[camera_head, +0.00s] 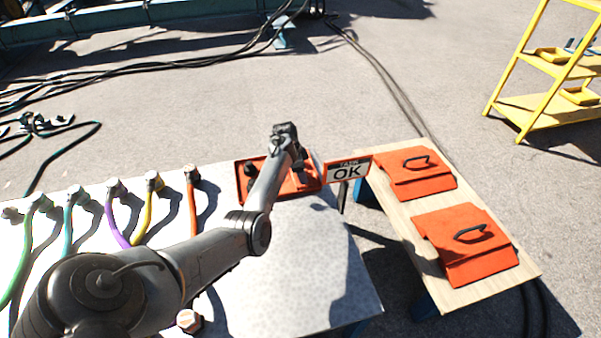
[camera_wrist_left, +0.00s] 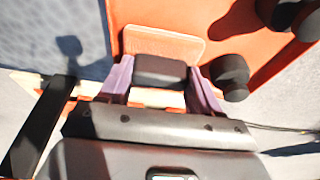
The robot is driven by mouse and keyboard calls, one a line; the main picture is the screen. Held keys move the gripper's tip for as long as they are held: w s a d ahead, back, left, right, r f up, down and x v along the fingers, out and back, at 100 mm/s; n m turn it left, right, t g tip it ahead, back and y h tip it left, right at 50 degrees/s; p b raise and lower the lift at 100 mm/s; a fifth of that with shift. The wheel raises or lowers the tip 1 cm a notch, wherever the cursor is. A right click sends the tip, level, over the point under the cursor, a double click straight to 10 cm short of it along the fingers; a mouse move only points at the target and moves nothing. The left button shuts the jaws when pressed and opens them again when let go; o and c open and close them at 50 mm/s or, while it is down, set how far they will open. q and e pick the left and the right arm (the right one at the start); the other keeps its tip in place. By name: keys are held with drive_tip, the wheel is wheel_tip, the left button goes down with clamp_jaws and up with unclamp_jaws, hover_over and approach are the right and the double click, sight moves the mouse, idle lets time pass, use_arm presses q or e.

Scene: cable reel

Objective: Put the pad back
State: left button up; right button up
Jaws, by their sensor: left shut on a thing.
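Two orange pads with black handles, a far one (camera_head: 414,184) and a near one (camera_head: 466,258), lie on a wooden board at the right in the head view. My left gripper (camera_head: 301,168) is over an orange tray (camera_head: 243,184) at the grey table's far right corner. In the left wrist view its fingers (camera_wrist_left: 160,85) are shut on a dark block (camera_wrist_left: 160,71). A lighter orange square (camera_wrist_left: 165,45) shows just beyond the block; I cannot tell whether they are joined. My right gripper is not in view.
An OK sign (camera_head: 347,172) stands close to the right of my left gripper. Coloured cables (camera_head: 149,205) line the table's left part. The wooden board (camera_head: 500,291) is across a gap. A yellow shelf (camera_head: 535,108) stands far right. The table's front right (camera_head: 310,265) is clear.

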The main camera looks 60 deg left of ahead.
use_arm(q)
drive_tip(key=o, duration=0.9)
drive_tip(key=shift+f, duration=0.1)
drive_tip(key=shift+c, duration=0.2)
drive_tip(key=shift+o, duration=0.4)
